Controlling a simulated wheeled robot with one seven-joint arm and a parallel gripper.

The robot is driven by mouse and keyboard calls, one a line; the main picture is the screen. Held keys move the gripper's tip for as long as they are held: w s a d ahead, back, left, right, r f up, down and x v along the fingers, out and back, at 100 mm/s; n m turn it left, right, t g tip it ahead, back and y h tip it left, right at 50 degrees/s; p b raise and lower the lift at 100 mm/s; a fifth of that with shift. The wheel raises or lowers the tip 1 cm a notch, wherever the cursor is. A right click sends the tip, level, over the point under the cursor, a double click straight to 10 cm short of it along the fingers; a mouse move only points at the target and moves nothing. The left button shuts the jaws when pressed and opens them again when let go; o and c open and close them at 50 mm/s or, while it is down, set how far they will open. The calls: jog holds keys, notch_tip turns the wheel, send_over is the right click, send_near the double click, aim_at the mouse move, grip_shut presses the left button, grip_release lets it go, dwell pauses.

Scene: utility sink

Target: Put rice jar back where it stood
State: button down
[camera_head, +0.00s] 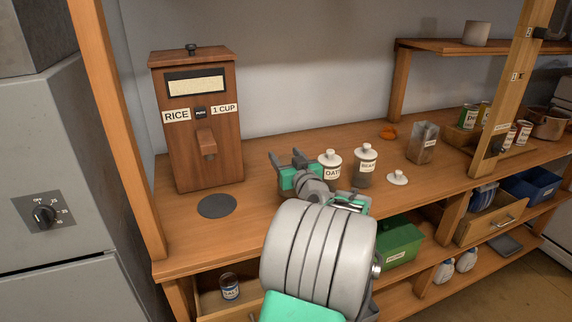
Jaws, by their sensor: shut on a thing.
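My gripper (286,160) is over the counter with its two dark fingers pointing away from me. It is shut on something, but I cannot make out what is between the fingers. No jar labelled rice shows. A wooden dispenser (193,135) labelled "RICE" and "1 CUP" stands at the back left, left of my gripper. A dark round pad (217,206) lies bare on the counter in front of it. Just right of my gripper stands a white-lidded jar labelled as oats (330,163). Beside it is a similar jar, apparently beans (365,165).
A loose white lid (398,178) and a clear container (423,143) stand to the right. A wooden post (511,90), cans (468,117) and a pot (549,123) are farther right. A wooden upright (117,125) bounds the left. My arm covers the front middle.

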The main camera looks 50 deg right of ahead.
jog(key=shift+f, duration=1.45)
jog(key=shift+c, duration=2.2)
grip_release()
jog(key=b+v, duration=0.2)
jog(key=v, duration=1)
jog(key=shift+s, duration=0.1)
